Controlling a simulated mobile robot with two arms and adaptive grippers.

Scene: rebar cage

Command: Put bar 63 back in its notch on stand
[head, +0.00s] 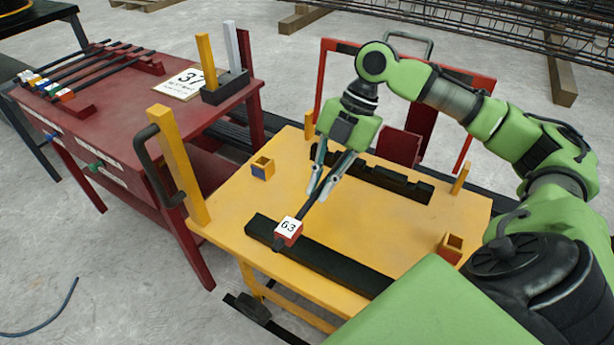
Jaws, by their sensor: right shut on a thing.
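Bar 63 (304,210) is a dark rod with a red block and white "63" tag (288,227) at its near end. My right gripper (319,190) points down from the right and is shut on the bar behind the tag. The stand is a yellow table (225,226) with a black front rail (335,266) and a black notched rear rail (395,183). The tagged end is at the front rail's left part; I cannot tell if it touches. The bar's far end is hidden by the gripper. My left gripper is out of view.
A yellow post (180,165) with a black handle stands at the table's left corner. Small open boxes (262,168) (450,247) sit on the table. A red table (120,125) at left holds several tagged bars and a "37" sign (187,82).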

